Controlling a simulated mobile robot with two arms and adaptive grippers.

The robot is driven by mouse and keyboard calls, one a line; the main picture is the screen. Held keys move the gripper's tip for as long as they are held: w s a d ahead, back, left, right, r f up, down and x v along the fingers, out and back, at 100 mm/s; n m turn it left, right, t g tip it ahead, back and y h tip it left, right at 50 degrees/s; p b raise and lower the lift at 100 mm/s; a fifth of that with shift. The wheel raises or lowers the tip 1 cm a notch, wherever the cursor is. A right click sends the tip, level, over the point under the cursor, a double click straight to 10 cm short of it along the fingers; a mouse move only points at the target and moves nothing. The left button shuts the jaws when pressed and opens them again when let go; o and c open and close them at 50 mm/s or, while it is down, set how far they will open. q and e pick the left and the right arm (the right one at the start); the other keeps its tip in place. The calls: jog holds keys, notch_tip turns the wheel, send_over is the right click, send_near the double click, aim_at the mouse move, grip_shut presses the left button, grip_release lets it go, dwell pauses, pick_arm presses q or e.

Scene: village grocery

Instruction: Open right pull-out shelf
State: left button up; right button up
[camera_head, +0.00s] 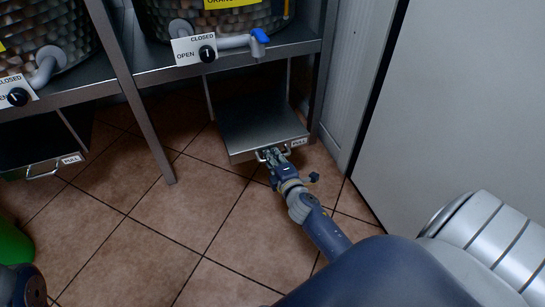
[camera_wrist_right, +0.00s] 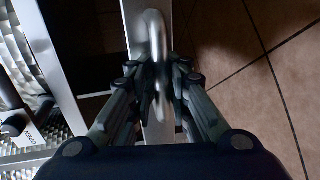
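The right pull-out shelf (camera_head: 258,125) is a grey metal tray low under the rack, with a PULL label on its front. Its handle (camera_head: 286,149) is a metal bar on the front edge. My right gripper (camera_head: 272,154) is at this handle. In the right wrist view, the curved handle (camera_wrist_right: 155,35) runs between the fingers of the right gripper (camera_wrist_right: 157,88). The fingers are close on both sides of the bar and appear shut on it. The left gripper is not clearly visible; a dark rounded part of mine shows at the lower left.
A left pull-out shelf (camera_head: 42,168) with its own PULL label sits under the rack. A rack leg (camera_head: 147,122) stands between the shelves. A white panel (camera_head: 450,110) bounds the right side. A green object (camera_head: 12,243) is at the left edge. Tiled floor (camera_head: 175,225) lies clear in front.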

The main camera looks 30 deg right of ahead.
jog(key=shift+s, duration=0.1)
jog(key=shift+s+a, duration=0.1)
jog(key=shift+s, duration=0.25)
jog(key=v, duration=1.1)
